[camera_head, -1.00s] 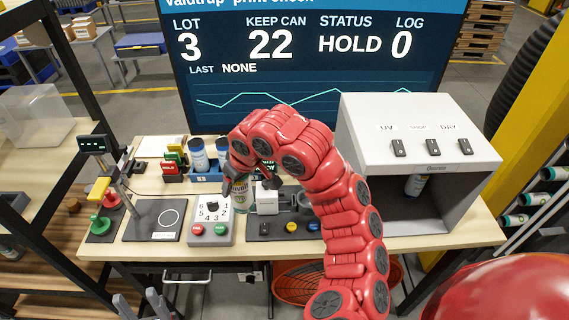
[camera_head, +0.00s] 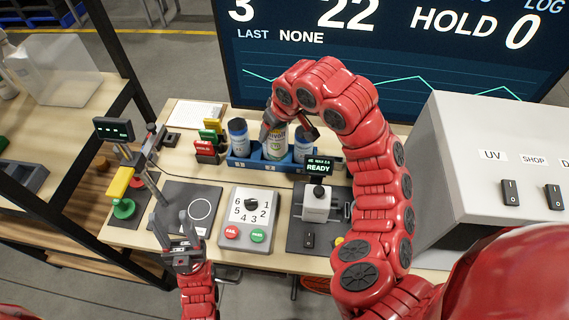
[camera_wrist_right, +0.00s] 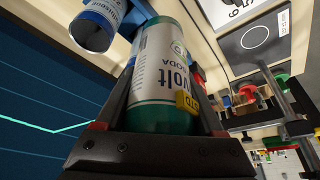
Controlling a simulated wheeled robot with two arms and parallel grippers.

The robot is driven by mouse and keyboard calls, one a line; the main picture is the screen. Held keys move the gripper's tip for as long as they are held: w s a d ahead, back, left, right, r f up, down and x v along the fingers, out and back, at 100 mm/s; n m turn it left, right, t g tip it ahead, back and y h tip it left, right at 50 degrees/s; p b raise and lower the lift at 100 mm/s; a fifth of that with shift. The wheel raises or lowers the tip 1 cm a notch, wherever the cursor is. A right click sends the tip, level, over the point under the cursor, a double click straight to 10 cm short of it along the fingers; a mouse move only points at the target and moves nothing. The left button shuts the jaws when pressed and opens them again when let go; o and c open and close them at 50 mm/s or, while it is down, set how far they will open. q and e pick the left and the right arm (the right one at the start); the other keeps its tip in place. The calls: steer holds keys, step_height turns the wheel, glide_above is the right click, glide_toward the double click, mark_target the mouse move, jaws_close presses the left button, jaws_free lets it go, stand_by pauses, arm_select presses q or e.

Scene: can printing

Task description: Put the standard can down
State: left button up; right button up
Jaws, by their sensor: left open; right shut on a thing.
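The standard can (camera_head: 275,142), white and green with a yellow tag, is upright in my right gripper (camera_head: 288,128). It is at the middle of the blue rack (camera_head: 240,163), between two blue-and-white cans. I cannot tell whether its base rests in the rack. In the right wrist view the can (camera_wrist_right: 160,75) fills the space between my right fingers (camera_wrist_right: 165,100), which are shut on it. My left gripper (camera_head: 180,235) is open and empty, low at the table's front, below the black pad with the white circle.
A blue-and-white can (camera_head: 238,137) stands left in the rack, another (camera_head: 303,144) right. A dial box (camera_head: 248,218) and a device reading READY (camera_head: 318,167) are in front. A grey booth (camera_head: 450,150) stands right.

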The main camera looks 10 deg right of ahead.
step_height(320, 180, down, 9)
steer(key=shift+r, duration=0.1)
step_height(320, 180, down, 5)
steer(key=shift+r+p, duration=0.15)
steer(key=shift+p, duration=0.8)
steer(key=shift+w, duration=0.1)
steer(key=shift+f, duration=0.25)
steer(key=o, duration=1.3)
